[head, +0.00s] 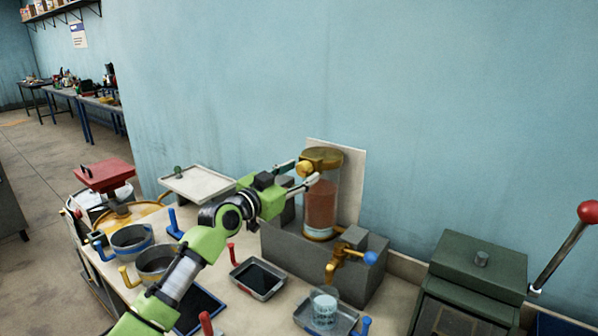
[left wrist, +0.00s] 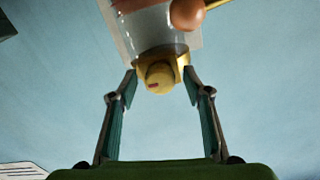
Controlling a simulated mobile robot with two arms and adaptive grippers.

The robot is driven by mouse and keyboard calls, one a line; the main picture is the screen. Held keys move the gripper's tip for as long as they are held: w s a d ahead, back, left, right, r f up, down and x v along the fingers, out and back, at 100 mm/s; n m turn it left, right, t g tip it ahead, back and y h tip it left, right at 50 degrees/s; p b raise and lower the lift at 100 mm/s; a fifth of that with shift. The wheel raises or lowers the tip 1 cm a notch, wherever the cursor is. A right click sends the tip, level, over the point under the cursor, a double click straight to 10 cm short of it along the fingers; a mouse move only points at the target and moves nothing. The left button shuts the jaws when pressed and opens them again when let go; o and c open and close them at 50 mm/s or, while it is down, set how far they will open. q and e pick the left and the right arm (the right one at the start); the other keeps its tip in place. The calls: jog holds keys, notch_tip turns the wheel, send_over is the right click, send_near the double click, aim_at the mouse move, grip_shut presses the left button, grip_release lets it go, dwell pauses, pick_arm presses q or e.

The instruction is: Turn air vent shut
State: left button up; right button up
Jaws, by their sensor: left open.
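The air vent is a yellow knob (head: 305,168) on the brass cap (head: 325,157) of a glass cylinder (head: 320,205) holding reddish-brown oil. The knob also shows in the left wrist view (left wrist: 158,78), with a small red mark on its face. My left gripper (head: 299,174) is open at the knob, one finger on each side. In the left wrist view my left gripper (left wrist: 159,74) has its fingertips spread around the knob, with gaps visible; I cannot tell whether either touches. My right gripper is not in view.
Below the cylinder, a brass tap with a blue-tipped handle (head: 370,257) sticks out of the grey stand (head: 285,245). A glass beaker (head: 324,309) stands in a tray below it. Pots (head: 131,238) and a dark tray (head: 258,279) crowd the bench. A green metal box (head: 480,262) stands at right.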

pick_arm(q)
jog(key=shift+w+d, duration=0.1)
jog(key=c, duration=1.1)
